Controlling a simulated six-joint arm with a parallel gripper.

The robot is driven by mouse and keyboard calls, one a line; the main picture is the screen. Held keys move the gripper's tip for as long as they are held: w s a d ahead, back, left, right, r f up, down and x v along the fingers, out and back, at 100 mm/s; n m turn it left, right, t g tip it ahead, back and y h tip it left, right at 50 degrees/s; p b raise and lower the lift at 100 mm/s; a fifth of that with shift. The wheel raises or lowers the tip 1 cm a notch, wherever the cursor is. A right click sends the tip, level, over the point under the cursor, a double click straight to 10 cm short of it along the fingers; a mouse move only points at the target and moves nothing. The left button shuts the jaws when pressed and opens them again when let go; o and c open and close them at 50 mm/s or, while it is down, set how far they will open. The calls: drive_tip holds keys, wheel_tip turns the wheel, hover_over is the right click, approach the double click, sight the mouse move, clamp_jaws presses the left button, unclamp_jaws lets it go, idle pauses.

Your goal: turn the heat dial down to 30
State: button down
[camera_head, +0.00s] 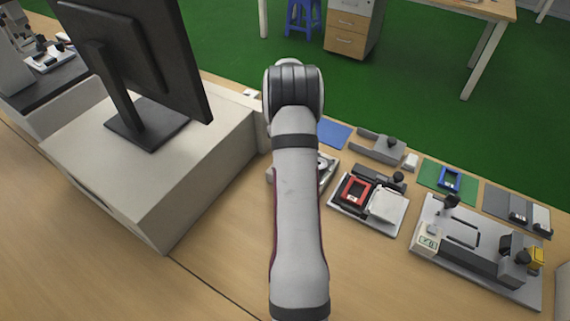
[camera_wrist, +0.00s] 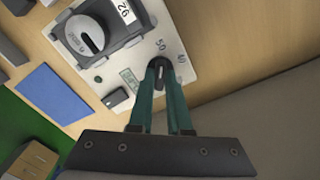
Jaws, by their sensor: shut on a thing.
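In the wrist view, my gripper (camera_wrist: 160,72) is shut on a small black dial knob (camera_wrist: 161,67), with one teal finger on each side. The knob sits on a pale device plate (camera_wrist: 178,40). Printed numbers, which look like 50 and 40, stand beside it. A light mark shows on the knob, but its exact setting cannot be read. A small greenish display (camera_wrist: 130,79) is on the same plate. In the head view, my arm hides the gripper and knob; only an edge of the device (camera_head: 327,172) shows.
A larger round dial (camera_wrist: 84,36) stands on a grey block on the same plate, beside a white number label. A black button (camera_wrist: 116,97) is near the plate edge. A blue mat (camera_wrist: 54,94) lies nearby. A monitor (camera_head: 150,60) stands left; other devices (camera_head: 480,245) stand right.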

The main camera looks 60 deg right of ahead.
drive_tip(key=m, duration=0.9)
drive_tip(key=shift+m, duration=0.3)
drive_tip(key=m, duration=0.8)
drive_tip(key=shift+m, duration=0.4)
drive_tip(key=c, duration=1)
unclamp_jaws()
drive_tip(key=shift+r, duration=2.25)
